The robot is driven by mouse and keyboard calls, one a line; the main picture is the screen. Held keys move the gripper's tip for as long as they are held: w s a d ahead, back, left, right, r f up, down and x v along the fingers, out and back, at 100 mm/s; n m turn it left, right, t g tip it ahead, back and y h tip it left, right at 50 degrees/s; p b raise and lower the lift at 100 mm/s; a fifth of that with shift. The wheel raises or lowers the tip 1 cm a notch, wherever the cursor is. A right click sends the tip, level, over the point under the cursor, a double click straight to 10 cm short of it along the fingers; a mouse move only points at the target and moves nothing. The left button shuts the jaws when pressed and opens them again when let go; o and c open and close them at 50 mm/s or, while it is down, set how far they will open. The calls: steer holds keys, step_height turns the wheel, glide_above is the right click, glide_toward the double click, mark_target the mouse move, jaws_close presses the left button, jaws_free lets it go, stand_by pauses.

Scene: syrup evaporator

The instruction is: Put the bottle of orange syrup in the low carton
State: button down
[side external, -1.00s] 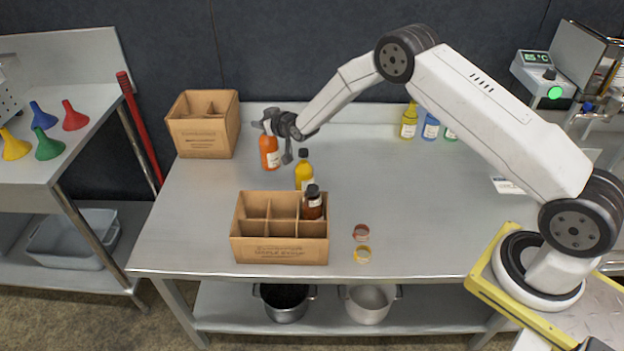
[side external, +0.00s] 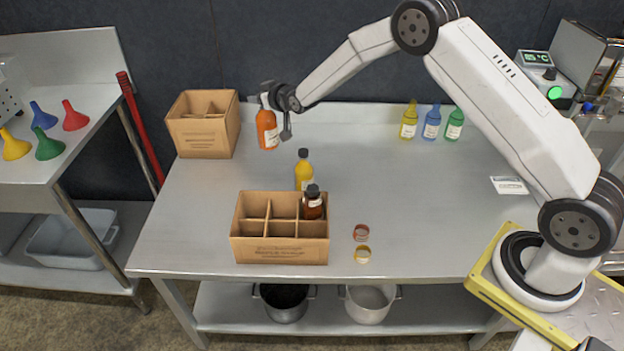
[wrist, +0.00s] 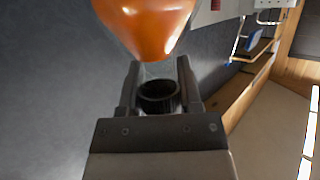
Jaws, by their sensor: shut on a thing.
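The bottle of orange syrup (side external: 267,130) hangs upright above the back left of the table, beside the tall carton. My gripper (side external: 275,100) is shut on its neck. In the wrist view the orange bottle (wrist: 150,25) shows large at the top, with my gripper's fingers (wrist: 158,92) on either side of its neck. The low carton (side external: 280,252) stands at the front left of the table. It has several compartments, and a dark brown bottle (side external: 313,205) stands in one at its right. The other compartments look empty.
A yellow bottle (side external: 304,172) stands just behind the low carton. The tall carton (side external: 205,140) stands at the back left. Yellow, blue and green bottles (side external: 432,124) stand at the back right.

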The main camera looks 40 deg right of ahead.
steer(key=shift+r, duration=0.75)
steer(key=shift+s+a, duration=0.2)
steer(key=shift+a, duration=0.3)
steer(key=shift+s+a, duration=0.2)
steer(key=shift+a, duration=0.3)
steer(key=s+a+n+y, duration=0.35)
steer(key=s+a, duration=0.45)
steer(key=a, duration=0.4)
steer(key=shift+g+y, duration=0.25)
steer(key=shift+g, duration=0.05)
steer(key=shift+d+f, duration=0.1)
steer(key=shift+f, duration=5.45)
